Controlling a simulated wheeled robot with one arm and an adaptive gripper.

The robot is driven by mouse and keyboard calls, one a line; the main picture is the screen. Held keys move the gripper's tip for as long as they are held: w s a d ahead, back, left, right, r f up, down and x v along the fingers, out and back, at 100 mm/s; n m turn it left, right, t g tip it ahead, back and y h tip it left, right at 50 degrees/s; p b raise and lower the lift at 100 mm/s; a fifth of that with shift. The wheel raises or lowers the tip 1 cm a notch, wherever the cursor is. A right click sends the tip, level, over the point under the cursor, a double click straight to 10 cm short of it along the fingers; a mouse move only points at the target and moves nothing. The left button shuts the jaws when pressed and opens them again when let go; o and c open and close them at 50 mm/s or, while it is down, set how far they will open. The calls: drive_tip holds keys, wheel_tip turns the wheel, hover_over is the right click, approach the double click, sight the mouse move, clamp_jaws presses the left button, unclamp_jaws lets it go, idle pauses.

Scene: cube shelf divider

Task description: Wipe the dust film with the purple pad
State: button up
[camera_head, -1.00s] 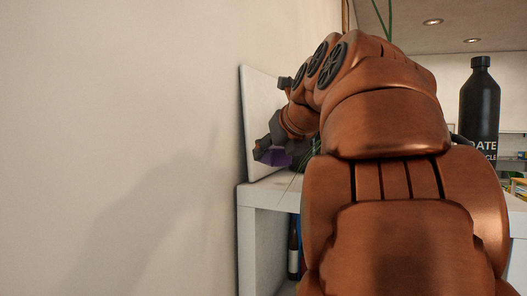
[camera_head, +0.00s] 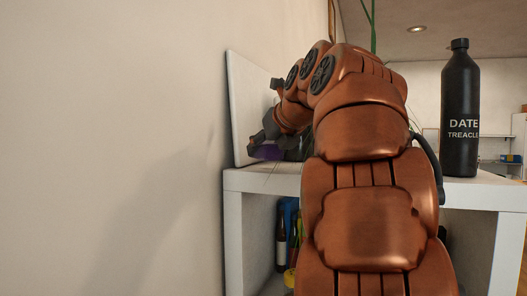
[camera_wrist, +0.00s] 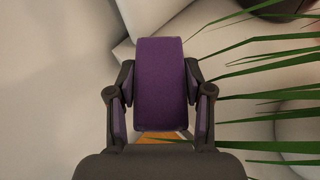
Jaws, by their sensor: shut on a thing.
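My gripper (camera_head: 262,140) is shut on the purple pad (camera_head: 268,153), close above the white shelf top (camera_head: 400,190) and beside a white upright panel (camera_head: 243,105) at the wall. The wrist view shows the pad (camera_wrist: 160,85) upright between the two dark fingers of my gripper (camera_wrist: 159,95). I cannot tell whether the pad touches the panel or the shelf top. I cannot make out a dust film in either view. My copper arm hides much of the shelf top.
A black bottle labelled "DATE TREACLE" (camera_head: 460,115) stands on the shelf top at the right. Long green leaves (camera_wrist: 265,95) reach in close to the right of my gripper. Bottles (camera_head: 283,235) stand in the compartment below. The plain wall is on the left.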

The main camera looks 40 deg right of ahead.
sight(273, 170)
drive_tip(key=shift+w+d+f+p, duration=0.1)
drive_tip(key=shift+w+d+p, duration=0.15)
drive_tip(key=shift+d+p, duration=0.15)
drive_tip(key=shift+w+d+f+p, duration=0.3)
drive_tip(key=shift+w+d+p, duration=0.1)
drive_tip(key=shift+d, duration=0.2)
drive_tip(key=shift+w+d+f+p, duration=0.3)
drive_tip(key=shift+w+d+p, duration=0.05)
drive_tip(key=shift+d, duration=0.25)
drive_tip(key=shift+w+d+f+p, duration=0.3)
drive_tip(key=shift+w+d+p, duration=0.1)
drive_tip(key=shift+d, duration=0.2)
drive_tip(key=shift+s+f, duration=0.1)
drive_tip(key=shift+f, duration=0.5)
drive_tip(key=shift+a+p, duration=0.1)
drive_tip(key=shift+p, duration=0.2)
